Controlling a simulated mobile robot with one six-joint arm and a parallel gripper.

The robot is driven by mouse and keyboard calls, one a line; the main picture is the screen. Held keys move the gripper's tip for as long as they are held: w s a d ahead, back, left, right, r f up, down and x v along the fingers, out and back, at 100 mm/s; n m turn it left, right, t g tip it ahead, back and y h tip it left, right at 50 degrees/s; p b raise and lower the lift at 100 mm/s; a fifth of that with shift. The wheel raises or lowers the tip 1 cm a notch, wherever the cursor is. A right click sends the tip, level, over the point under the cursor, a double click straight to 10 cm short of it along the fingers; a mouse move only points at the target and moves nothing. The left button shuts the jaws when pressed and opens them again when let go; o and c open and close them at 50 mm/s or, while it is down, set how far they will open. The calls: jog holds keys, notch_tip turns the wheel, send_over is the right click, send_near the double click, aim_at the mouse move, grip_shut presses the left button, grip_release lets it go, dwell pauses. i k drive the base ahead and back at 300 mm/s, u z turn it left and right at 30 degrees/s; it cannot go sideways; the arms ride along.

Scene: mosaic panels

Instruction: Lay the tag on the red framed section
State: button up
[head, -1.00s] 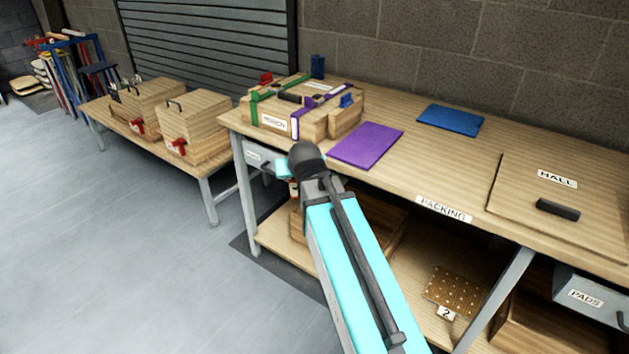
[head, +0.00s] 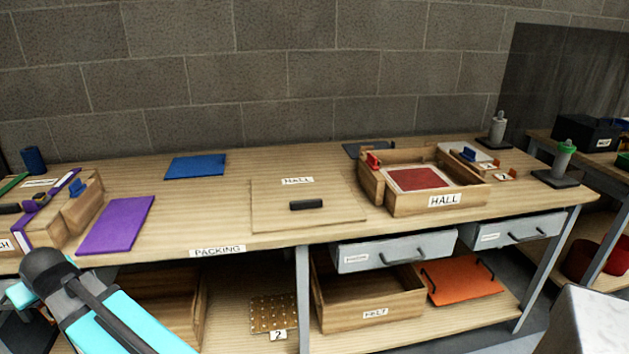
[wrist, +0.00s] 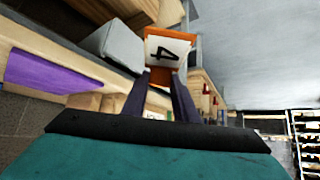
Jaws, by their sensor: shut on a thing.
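My gripper (wrist: 163,76) is shut on an orange tag (wrist: 186,56) with a white face marked 4, in the wrist view. The tag sticks out beyond the fingertips. In the head view my arm is at the lower left and the tag cannot be made out. A red section (head: 418,178) with a pale frame lies inside the open wooden box labelled HALL (head: 440,202), right of centre on the packing bench. My gripper is far to the left of that box.
The packing bench (head: 225,222) holds a purple mat (head: 116,226), a blue mat (head: 195,166) and a flat HALL lid (head: 262,209) with a black handle. Grey drawers (head: 395,250) hang below.

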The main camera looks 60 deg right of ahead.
aim_at(423, 183)
jog(key=z, duration=0.25)
jog(key=k, duration=0.5)
jog(key=u, duration=1.95)
jog(key=k, duration=1.75)
